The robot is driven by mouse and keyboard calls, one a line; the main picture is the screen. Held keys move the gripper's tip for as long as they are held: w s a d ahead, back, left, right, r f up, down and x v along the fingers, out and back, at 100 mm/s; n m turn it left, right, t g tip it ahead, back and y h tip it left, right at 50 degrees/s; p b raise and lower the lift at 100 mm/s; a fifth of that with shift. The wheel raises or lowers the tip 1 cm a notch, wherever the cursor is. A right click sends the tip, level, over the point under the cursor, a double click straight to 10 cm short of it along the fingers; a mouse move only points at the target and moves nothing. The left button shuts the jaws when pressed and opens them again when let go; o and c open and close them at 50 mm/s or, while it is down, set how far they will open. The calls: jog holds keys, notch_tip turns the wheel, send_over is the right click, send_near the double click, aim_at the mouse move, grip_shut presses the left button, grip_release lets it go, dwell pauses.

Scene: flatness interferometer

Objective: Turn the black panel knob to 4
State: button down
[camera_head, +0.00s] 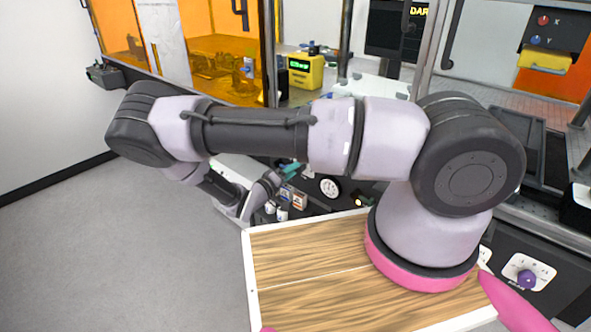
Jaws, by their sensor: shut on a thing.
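My gripper (290,171), with teal fingertips, reaches to the dark front panel (318,207) left of a round white gauge, in the middle of the head view. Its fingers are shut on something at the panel. The thing between them is mostly hidden by the fingers and is too small to make out; from its place on the panel it appears to be the black panel knob. Its pointer and number scale cannot be read.
The white gauge (330,187) and small switches (299,200) sit close to my gripper. A purple knob (527,279) is on the panel at right. A yellow box with a green display (305,71) stands behind my arm. Open floor (120,250) lies left.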

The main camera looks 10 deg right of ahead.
jog(key=shift+m, duration=0.3)
jog(key=shift+c, duration=1.4)
grip_release()
jog(key=shift+s+a, duration=0.1)
jog(key=shift+a, duration=0.05)
jog(key=v, duration=1)
jog(key=shift+s+a, duration=0.15)
jog(key=shift+a, duration=0.05)
